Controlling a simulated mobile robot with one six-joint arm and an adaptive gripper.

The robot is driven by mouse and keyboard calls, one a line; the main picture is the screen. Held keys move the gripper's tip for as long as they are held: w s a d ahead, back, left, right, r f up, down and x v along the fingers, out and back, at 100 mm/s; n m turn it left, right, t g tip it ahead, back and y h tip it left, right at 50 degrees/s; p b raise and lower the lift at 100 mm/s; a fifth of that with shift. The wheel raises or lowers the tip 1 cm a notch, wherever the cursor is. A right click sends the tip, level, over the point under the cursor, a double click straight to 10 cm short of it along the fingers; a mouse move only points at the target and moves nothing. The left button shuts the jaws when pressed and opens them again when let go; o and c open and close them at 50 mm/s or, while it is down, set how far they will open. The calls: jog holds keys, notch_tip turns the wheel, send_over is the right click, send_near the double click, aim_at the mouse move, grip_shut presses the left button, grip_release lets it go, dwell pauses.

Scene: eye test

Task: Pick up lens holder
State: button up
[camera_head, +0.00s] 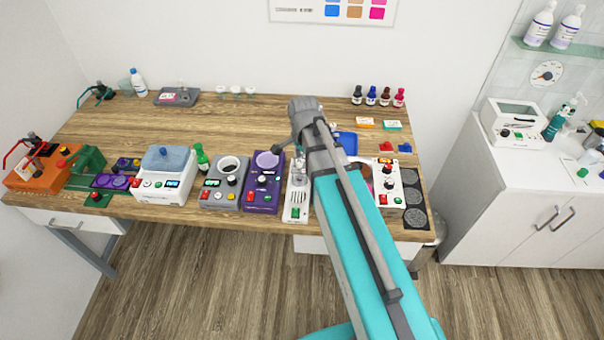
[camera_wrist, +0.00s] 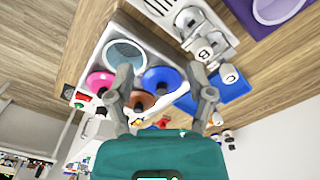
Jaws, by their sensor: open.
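No part is clearly marked as the lens holder. In the wrist view, a white device (camera_wrist: 92,70) carries round discs: a pale blue one (camera_wrist: 124,54), a blue one (camera_wrist: 161,79), a pink one (camera_wrist: 99,82) and a brown one (camera_wrist: 141,101). Grey fittings lettered B (camera_wrist: 204,54) and C (camera_wrist: 229,75) are close by, to the right. My gripper (camera_wrist: 160,72) is open over the discs, with nothing held between its fingers. The same white device (camera_head: 387,190) is partly behind my arm in the head view, where my gripper is hidden.
A blue tray (camera_wrist: 236,90) lies beside the white device. A purple device (camera_head: 263,185) and a grey device (camera_head: 223,187) stand left along the wooden table's front edge. Small bottles (camera_head: 371,97) stand at the back. Bare wood (camera_head: 150,125) is at the back left.

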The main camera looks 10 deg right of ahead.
aim_at(299, 166)
jog(key=w+r+m+p, duration=0.2)
jog(key=w+r+m, duration=0.1)
jog(key=w+m, duration=0.3)
jog(key=shift+m+p, duration=0.35)
jog(key=shift+m, duration=0.85)
jog(key=shift+w+f, duration=0.1)
notch_tip(299, 166, down, 8)
jog(key=b, duration=0.8)
jog(key=shift+f+b, duration=0.15)
jog(key=shift+b, duration=0.2)
jog(key=shift+f+b, duration=2.6)
grip_shut()
